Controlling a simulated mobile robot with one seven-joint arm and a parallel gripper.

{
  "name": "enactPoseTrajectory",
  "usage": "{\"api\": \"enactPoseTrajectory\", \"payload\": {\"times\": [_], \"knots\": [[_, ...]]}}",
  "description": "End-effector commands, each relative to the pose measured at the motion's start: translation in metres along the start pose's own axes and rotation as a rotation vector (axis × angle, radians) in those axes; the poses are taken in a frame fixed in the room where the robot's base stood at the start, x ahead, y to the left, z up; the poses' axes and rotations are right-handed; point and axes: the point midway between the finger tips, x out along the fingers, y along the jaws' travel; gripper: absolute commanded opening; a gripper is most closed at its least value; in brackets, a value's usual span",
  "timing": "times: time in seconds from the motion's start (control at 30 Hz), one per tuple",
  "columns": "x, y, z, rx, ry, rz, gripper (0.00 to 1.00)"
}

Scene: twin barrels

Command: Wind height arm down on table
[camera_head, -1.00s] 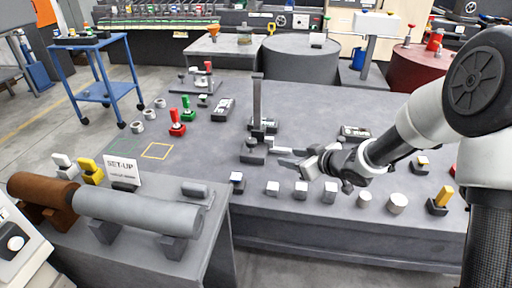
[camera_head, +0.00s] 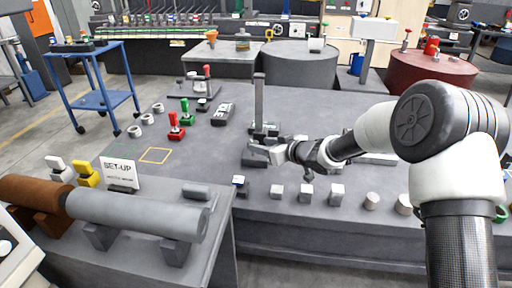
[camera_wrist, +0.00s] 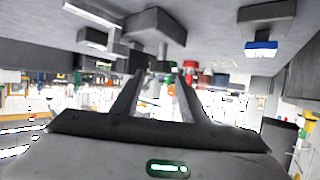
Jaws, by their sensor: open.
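A dark upright post (camera_head: 259,97) stands on the grey table (camera_head: 300,110). A flat dark block (camera_head: 254,158) lies at its foot. I cannot tell which part is the height arm. My gripper (camera_head: 262,149) is low at the foot of the post, in front of it and over the block's right part. In the wrist view, which looks upside down, my gripper (camera_wrist: 165,72) has its two fingers apart. Dark blocky parts (camera_wrist: 155,25) lie beyond the fingertips. I see nothing clearly held, and contact cannot be told.
A grey cylinder (camera_head: 140,215) lies on the nearer bench. The table behind the post is fairly clear.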

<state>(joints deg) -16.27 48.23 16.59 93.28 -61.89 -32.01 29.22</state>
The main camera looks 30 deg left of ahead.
Motion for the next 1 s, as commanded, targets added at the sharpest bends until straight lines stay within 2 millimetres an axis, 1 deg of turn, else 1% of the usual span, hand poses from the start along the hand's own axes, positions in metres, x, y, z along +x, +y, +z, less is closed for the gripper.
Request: {"api": "enactPoseTrajectory", "payload": {"times": [0.03, 0.1, 0.23, 0.4, 0.63, 0.67, 0.8, 0.83, 1.0], "knots": [[0.011, -0.001, 0.002, -0.001, 0.0, -0.001, 0.4], [0.022, -0.001, 0.002, -0.001, 0.001, -0.001, 0.4], [0.036, 0.0, 0.001, -0.002, 0.0, -0.001, 0.4], [0.043, 0.0, 0.0, -0.001, 0.0, 0.001, 0.4], [0.043, 0.0, 0.0, -0.001, 0.0, 0.001, 0.4], [0.043, 0.0, 0.0, -0.001, -0.001, 0.001, 0.37], [0.043, 0.0, 0.0, -0.001, -0.001, 0.001, 0.13], [0.043, 0.0, 0.0, -0.001, -0.001, 0.001, 0.1], [0.042, 0.001, -0.001, -0.003, -0.001, -0.005, 0.1]]}}
